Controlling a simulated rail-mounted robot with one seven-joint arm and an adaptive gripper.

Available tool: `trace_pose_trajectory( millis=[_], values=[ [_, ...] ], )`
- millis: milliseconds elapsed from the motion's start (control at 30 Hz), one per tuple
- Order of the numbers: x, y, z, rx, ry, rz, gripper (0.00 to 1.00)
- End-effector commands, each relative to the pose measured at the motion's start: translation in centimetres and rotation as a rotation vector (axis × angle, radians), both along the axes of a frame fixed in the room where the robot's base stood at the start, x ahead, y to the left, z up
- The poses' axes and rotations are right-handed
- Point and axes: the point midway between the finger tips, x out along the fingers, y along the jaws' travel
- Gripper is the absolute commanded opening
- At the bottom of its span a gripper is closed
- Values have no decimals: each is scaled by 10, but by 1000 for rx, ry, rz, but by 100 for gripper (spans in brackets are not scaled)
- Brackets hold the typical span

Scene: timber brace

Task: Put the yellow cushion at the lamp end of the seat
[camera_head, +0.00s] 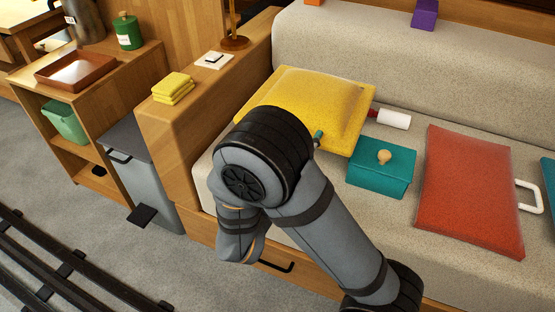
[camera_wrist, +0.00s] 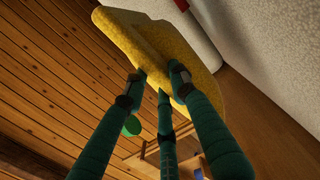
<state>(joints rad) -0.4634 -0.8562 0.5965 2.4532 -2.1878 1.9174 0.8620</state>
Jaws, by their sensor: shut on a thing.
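The yellow cushion (camera_head: 315,95) is above the left end of the pale seat, beside the wooden arm. I cannot tell whether it touches the seat. The brass lamp (camera_head: 235,43), cut off at the top, stands on the far part of that arm. My gripper (camera_wrist: 160,82) is shut on one edge of the yellow cushion (camera_wrist: 140,38) in the wrist view, its green fingers on both sides of the edge. In the head view my arm covers most of the gripper and the cushion's near corner. The seat (camera_head: 360,215) runs to the right.
A teal box (camera_head: 380,172) with a round knob sits just right of the cushion, near a white roller (camera_head: 394,119). A red cushion (camera_head: 468,190) lies farther right. Folded yellow cloths (camera_head: 173,88) and a white switch plate (camera_head: 214,60) are on the wooden arm (camera_head: 190,125).

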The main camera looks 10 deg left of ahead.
Motion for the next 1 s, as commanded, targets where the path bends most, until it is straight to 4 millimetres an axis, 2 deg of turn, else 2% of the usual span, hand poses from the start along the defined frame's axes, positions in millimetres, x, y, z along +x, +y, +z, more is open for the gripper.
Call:
trace_pose_trajectory(
  millis=[33,100,200,333,500,733,1000],
  values=[
    [-1,14,-13,4,-2,0,0],
    [-2,30,-23,4,-2,-1,0],
    [-3,49,-33,4,-2,-2,0],
    [-3,63,-40,4,-2,-3,0],
    [-3,68,-47,0,-1,-3,0],
    [-3,68,-81,0,-1,-2,0],
    [-3,68,-81,2,-1,-2,0]
  ],
)
